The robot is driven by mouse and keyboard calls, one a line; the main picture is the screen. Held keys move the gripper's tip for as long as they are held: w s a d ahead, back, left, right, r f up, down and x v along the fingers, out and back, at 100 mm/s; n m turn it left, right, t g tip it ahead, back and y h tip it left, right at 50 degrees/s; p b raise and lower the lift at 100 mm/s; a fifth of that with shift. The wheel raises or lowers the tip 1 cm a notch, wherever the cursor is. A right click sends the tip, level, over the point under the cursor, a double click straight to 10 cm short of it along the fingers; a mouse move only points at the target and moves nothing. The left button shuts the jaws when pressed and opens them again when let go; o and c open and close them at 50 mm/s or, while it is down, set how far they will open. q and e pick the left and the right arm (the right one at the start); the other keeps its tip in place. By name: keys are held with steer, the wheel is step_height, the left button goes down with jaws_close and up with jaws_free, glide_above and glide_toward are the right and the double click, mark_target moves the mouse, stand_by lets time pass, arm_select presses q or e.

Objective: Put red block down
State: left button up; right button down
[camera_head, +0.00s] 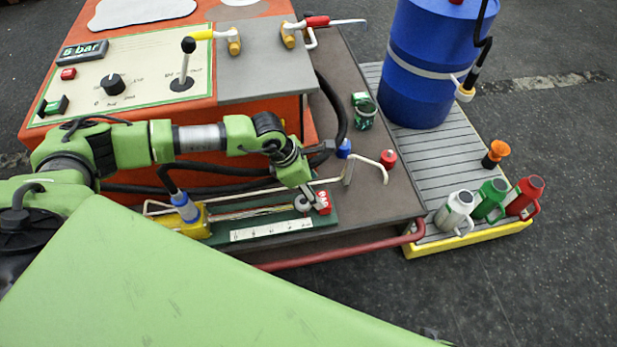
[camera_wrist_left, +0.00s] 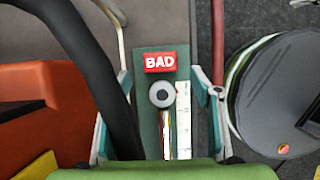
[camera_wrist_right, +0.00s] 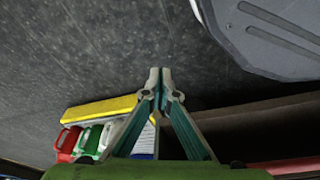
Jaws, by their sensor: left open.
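The red block (camera_head: 323,202), marked BAD, lies at the right end of the green board (camera_head: 271,229) on the cart top. In the left wrist view the red block (camera_wrist_left: 160,62) sits flat on the board's end, just beyond a round grey knob (camera_wrist_left: 162,94). My left gripper (camera_wrist_left: 160,75) is open above the board, one finger on each side and clear of the block. In the head view the left arm reaches down to the block from the left. My right gripper (camera_wrist_right: 160,76) is shut and empty in the right wrist view; the head view does not show it.
A blue barrel (camera_head: 432,70) stands on a slatted platform (camera_head: 428,160) with white, green (camera_head: 489,199) and red jugs. Black hoses run behind the arm.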

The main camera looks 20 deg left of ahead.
arm_select(q)
steer(key=shift+v, duration=2.15)
arm_select(e)
steer(key=shift+s+f, duration=0.3)
steer(key=shift+f, duration=0.2)
steer(key=shift+s+f, duration=0.25)
steer(key=shift+f, duration=0.25)
steer(key=shift+d, duration=0.1)
